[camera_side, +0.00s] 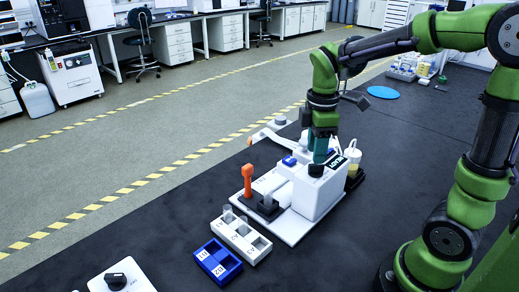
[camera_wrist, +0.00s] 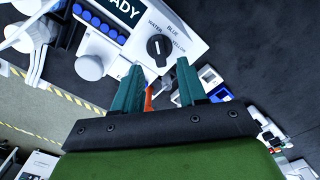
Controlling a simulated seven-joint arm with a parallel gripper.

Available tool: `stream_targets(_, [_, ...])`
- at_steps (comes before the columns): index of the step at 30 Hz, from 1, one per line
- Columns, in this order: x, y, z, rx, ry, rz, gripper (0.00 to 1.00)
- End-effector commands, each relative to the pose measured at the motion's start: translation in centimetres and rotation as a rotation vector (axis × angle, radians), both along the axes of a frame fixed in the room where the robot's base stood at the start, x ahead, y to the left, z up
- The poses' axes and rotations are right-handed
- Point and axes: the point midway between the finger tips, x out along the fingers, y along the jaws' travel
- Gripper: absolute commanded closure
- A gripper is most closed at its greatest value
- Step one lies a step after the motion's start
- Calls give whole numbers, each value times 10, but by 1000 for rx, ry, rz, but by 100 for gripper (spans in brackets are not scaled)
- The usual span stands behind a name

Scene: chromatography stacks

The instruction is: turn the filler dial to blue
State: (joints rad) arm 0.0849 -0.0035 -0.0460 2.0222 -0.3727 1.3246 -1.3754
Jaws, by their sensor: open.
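The filler dial (camera_wrist: 160,50) is a round black knob with a white line on the white machine's face. WATER is printed to its left, BLUE above it and YELLOW to its right in the wrist view. The white line runs about up and down in the picture, roughly toward BLUE, but its exact pointing is too small to tell. My gripper (camera_wrist: 158,70) is open with two teal fingers, apart and empty, just short of the dial in that picture. In the side view my gripper (camera_side: 319,157) is over the top of the white filler machine (camera_side: 318,195).
An orange-handled part (camera_side: 248,180) stands at the machine's left. A white rack (camera_side: 240,238) and a blue rack (camera_side: 216,262) lie in front. Another black knob (camera_side: 115,281) sits on a white box at bottom left. A bottle with yellow liquid (camera_side: 352,164) stands behind.

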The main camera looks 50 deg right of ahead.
Motion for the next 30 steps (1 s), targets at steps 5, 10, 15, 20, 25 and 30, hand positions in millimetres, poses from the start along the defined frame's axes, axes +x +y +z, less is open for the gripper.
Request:
stream_targets(5, [0,0,-28,1,3,-1,58])
stream_targets(10, [0,0,-39,1,1,-1,58])
stream_targets(15, [0,0,-41,1,-1,-1,58])
stream_targets(20, [0,0,-41,1,-1,-1,63])
stream_targets(25, [0,0,-41,1,-1,-1,89])
stream_targets(30, [0,0,-41,1,-1,-1,100])
